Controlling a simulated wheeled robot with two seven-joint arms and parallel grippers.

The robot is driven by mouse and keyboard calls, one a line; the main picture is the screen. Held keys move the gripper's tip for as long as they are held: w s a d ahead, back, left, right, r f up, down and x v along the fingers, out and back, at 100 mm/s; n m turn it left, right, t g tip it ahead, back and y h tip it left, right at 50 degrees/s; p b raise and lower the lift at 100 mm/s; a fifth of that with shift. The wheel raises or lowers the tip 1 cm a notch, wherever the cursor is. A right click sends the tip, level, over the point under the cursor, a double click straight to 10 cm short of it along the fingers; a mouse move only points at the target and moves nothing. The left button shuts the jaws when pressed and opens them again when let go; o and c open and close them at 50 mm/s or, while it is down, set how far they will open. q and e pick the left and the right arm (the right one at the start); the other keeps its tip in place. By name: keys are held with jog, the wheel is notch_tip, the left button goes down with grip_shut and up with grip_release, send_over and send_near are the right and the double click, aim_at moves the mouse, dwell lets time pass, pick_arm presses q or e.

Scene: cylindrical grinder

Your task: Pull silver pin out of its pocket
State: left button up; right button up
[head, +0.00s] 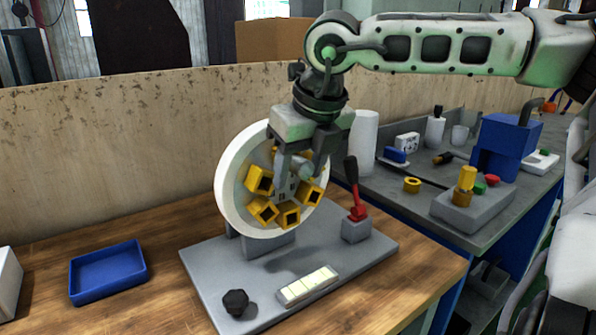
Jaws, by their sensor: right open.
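A white round wheel (228,190) stands upright on a grey base plate (220,278), with several yellow square pockets (264,211) around its face. My right gripper (301,176) points down in front of the upper right of the wheel face, its fingers open. A small rounded grey shape (306,171) shows between the fingers; I cannot tell if it is the silver pin or whether the fingers touch it. The gripper covers some of the pockets and the wheel's centre. The visible lower pockets look dark inside. My left gripper is out of view.
A blue tray (108,272) lies empty at left. A grey bench (400,190) with several items is at right.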

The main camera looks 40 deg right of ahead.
grip_shut()
jog(key=shift+s, duration=0.1)
jog(key=shift+s, duration=0.1)
jog(key=shift+s+a+b, duration=0.15)
jog(key=shift+s+b, duration=0.6)
jog(key=shift+s, duration=0.4)
jog(key=shift+s+a+b, duration=0.15)
jog(key=shift+s+b, duration=0.65)
jog(key=shift+s, duration=0.7)
jog(key=shift+s, duration=0.15)
